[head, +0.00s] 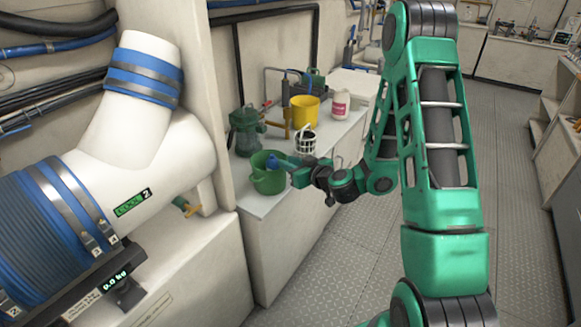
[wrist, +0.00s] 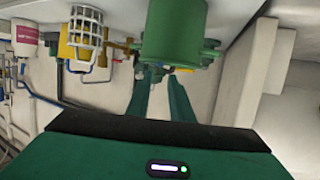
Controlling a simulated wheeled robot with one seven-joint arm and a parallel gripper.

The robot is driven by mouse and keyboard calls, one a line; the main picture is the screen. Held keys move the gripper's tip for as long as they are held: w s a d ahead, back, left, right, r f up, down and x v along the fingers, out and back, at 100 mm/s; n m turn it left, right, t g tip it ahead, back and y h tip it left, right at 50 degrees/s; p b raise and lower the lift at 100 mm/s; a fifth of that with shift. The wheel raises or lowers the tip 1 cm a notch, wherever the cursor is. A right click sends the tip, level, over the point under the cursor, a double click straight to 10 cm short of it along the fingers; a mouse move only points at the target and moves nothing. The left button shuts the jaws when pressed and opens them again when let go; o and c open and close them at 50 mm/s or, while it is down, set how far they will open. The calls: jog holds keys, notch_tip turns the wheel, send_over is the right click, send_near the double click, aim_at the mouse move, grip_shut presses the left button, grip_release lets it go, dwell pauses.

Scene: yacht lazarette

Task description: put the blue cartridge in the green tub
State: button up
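The green tub (head: 270,182) stands on the near end of the white counter, and its side fills the top middle of the wrist view (wrist: 172,40). The blue cartridge (head: 271,161) shows at the tub's mouth, with its lower part hidden by the tub's wall. My gripper (head: 287,165) reaches in from the right, with its fingertips at the cartridge and close to the tub's rim. In the wrist view the fingers (wrist: 160,75) are close together with a small bluish patch between them. They appear shut on the cartridge, which is mostly hidden there.
A white basket (head: 305,142) stands just behind the tub, with a yellow bucket (head: 305,111) and a red-and-white bottle (head: 340,104) farther back. A green strainer (head: 245,130) stands by the wall. The metal floor (head: 370,245) right of the counter is clear.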

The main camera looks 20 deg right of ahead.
jog(key=shift+v, duration=1.25)
jog(key=shift+r, duration=0.1)
jog(key=s+a+r+n+g+y, duration=0.1)
jog(key=s+a+n+g+y, duration=0.15)
jog(key=s+g, duration=0.35)
jog(key=s+d+r+m+g+h, duration=0.1)
jog(key=s+d+r+m+g, duration=0.1)
jog(key=s, duration=0.9)
jog(key=s+d+r+m+g+h, duration=0.2)
jog(key=s+d+r+m+g, duration=0.1)
jog(key=s+d, duration=0.5)
jog(key=s+d+r+m+g+h, duration=0.2)
jog(key=s+d+r+m+g, duration=0.1)
jog(key=s, duration=1.2)
jog(key=d+r+m, duration=0.1)
jog(key=d+m, duration=0.1)
jog(key=m, duration=0.1)
jog(key=shift+r+m, duration=0.35)
jog(key=shift+r, duration=0.05)
jog(key=shift+h, duration=0.25)
